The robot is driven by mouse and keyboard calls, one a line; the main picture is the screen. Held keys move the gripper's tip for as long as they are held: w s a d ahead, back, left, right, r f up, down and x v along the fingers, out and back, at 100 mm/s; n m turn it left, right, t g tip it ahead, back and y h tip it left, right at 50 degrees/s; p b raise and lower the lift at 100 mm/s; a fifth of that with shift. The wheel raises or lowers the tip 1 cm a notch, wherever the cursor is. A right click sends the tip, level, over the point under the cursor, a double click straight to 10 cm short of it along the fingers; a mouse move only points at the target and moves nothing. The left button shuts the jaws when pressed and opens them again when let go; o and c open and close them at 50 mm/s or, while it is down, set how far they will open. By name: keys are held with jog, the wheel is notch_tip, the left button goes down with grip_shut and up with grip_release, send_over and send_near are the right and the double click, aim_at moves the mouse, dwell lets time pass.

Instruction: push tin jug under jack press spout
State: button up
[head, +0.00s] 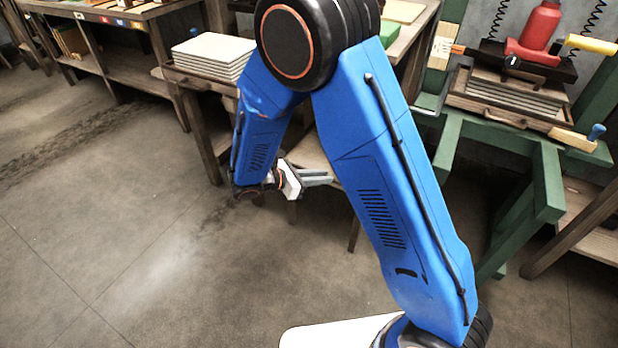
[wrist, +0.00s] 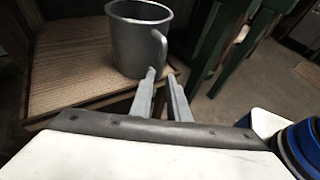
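The tin jug (wrist: 138,42) is a grey metal cup with its handle on the right. In the wrist view it stands upright near the right edge of a low wooden top. My gripper (wrist: 161,74) points at its lower right side by the handle. A gap shows between the two fingers, and nothing is visibly held. Whether a fingertip touches the jug I cannot tell. In the head view my gripper (head: 330,178) is low beside the wooden top, and my arm hides the jug. The jack press (head: 540,35) has a red jack on a green frame. I cannot make out its spout.
The low wooden top (wrist: 75,65) also shows in the head view (head: 308,150). Green press legs (wrist: 215,45) stand just right of the jug. A wooden tray (head: 490,112) sits on the press. A stack of pale boards (head: 213,52) lies on a table. Floor at left is clear.

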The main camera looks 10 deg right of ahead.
jog(key=x, duration=0.9)
grip_shut()
